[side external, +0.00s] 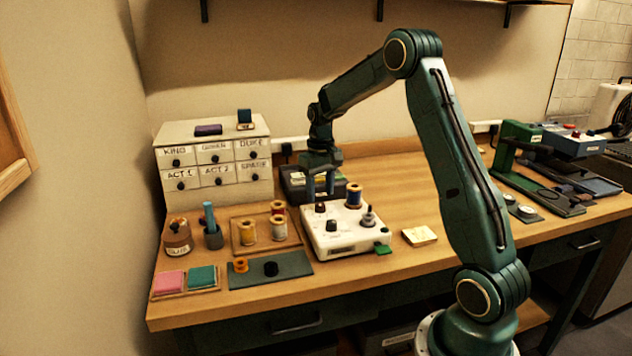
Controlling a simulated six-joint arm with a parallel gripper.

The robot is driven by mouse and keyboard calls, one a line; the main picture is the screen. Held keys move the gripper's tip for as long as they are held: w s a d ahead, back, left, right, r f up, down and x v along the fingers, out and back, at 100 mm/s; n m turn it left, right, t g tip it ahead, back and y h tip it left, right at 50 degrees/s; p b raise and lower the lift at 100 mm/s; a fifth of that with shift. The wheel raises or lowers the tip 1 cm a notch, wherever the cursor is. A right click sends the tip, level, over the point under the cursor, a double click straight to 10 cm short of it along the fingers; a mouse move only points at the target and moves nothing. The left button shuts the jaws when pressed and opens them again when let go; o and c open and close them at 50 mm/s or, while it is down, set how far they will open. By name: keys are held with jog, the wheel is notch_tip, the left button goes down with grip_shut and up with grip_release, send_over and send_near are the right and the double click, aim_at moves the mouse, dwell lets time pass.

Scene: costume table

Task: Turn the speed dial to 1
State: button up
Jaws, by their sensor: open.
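A white control box (345,240) stands on the wooden table near the middle. On its top are a dark knob (320,208) at the back left and a black knob (331,226) nearer the front. The labels are too small to read, so I cannot tell which is the speed dial or where it points. My gripper (321,194) points down, open and empty, above the back left of the box. Its two fingers are just above the dark knob in the picture; I cannot tell whether they touch it.
A dark bin (295,184) stands behind. A tray with spools (277,222) is at the left, beside a drawer cabinet (212,165). The table right of the box is mostly clear.

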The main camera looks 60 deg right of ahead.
aim_at(320, 205)
notch_tip(320, 205, up, 10)
jog(key=shift+r, duration=0.2)
dwell(0.5)
jog(key=s+a+r+n+t, duration=0.1)
jog(key=s+a+r, duration=0.35)
jog(key=a, duration=0.35)
jog(key=s+a+r+n+t, duration=0.1)
jog(key=s+a+r+t, duration=0.15)
jog(key=s+a, duration=0.4)
jog(key=s+a+f+n+t, duration=0.2)
jog(key=s+a+f, duration=0.1)
jog(key=s+a, duration=0.7)
jog(key=s, duration=0.2)
jog(key=shift+s+a+n, duration=0.3)
jog(key=shift+s+a, duration=0.1)
